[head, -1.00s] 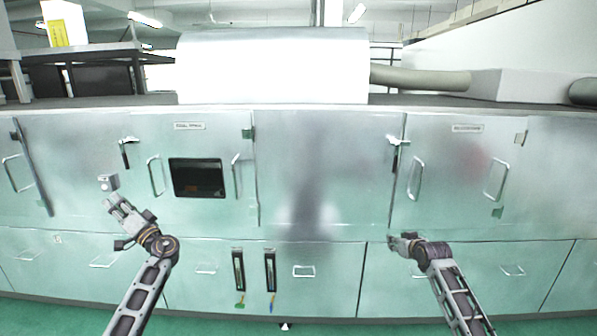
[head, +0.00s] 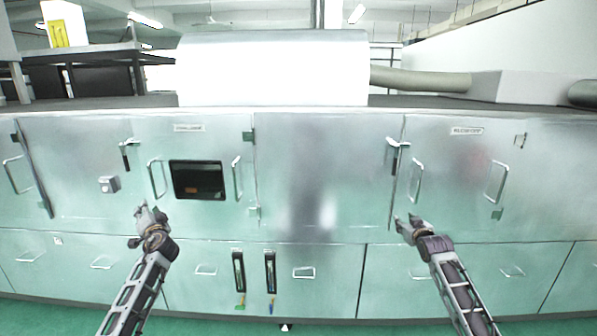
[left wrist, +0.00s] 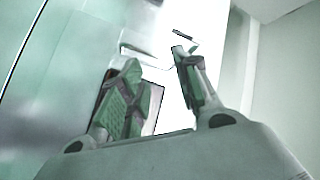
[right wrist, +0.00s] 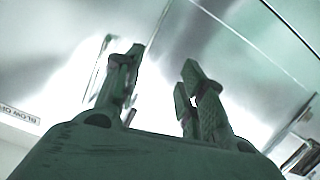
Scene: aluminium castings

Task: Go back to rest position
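My right gripper (head: 404,222) is in front of the cabinet at the right, below a door handle (head: 415,180). In the right wrist view its fingers (right wrist: 160,85) are apart and empty. Both grippers look clear of the cabinet, though the exact distance is hard to tell.
The long metal cabinet (head: 320,170) spans the view, with door handles, latches and a dark window (head: 198,179). Two dark vertical slots (head: 254,272) are in the lower panels. Green floor (head: 200,325) shows at the bottom. The space between my arms is free.

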